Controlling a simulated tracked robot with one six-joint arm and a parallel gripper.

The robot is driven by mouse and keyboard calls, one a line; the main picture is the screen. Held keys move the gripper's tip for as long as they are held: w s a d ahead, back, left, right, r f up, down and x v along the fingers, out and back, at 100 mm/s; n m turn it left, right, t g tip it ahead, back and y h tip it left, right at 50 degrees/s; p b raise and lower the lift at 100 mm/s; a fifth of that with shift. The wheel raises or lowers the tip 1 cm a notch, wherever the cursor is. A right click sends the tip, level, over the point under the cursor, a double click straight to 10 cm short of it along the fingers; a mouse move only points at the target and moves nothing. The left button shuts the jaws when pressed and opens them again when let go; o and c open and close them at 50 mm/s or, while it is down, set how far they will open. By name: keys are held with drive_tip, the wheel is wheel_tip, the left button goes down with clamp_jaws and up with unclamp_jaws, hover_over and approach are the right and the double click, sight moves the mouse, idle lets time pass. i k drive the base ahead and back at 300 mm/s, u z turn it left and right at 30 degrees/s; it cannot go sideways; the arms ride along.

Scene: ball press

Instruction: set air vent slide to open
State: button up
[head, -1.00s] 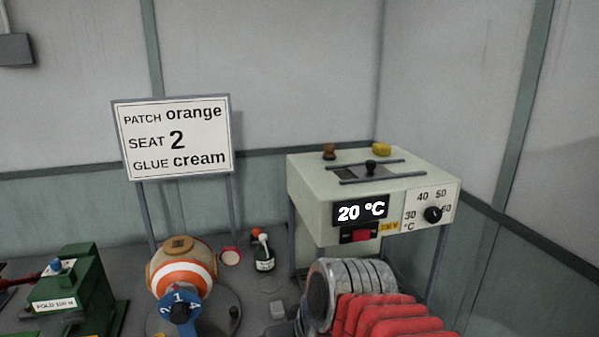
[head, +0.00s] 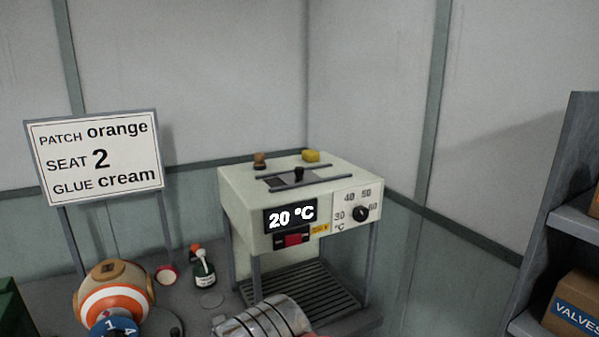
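The cream heater box (head: 240,205) stands on legs right of centre. On its top, a black knob (head: 298,175) rises from a dark grey slide plate (head: 285,183) between two rails; this looks like the air vent slide. The knob sits about midway along the rails. I cannot tell whether the vent under it is open or closed. My gripper is not in view and nothing touches the slide.
A red switch (head: 293,239) sits below the 20 °C display (head: 290,216), with a black dial (head: 361,213) to its right. A brown knob (head: 260,160) and a yellow piece (head: 311,156) are on top. A bottle (head: 204,270) and striped ball (head: 115,295) stand left; shelves (head: 560,215) right.

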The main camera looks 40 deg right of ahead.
sight(301, 175)
drive_tip(key=u, duration=0.05)
drive_tip(key=k, duration=0.45)
drive_tip(key=z, duration=0.7)
drive_tip(key=i, duration=0.8)
drive_tip(key=u, duration=0.7)
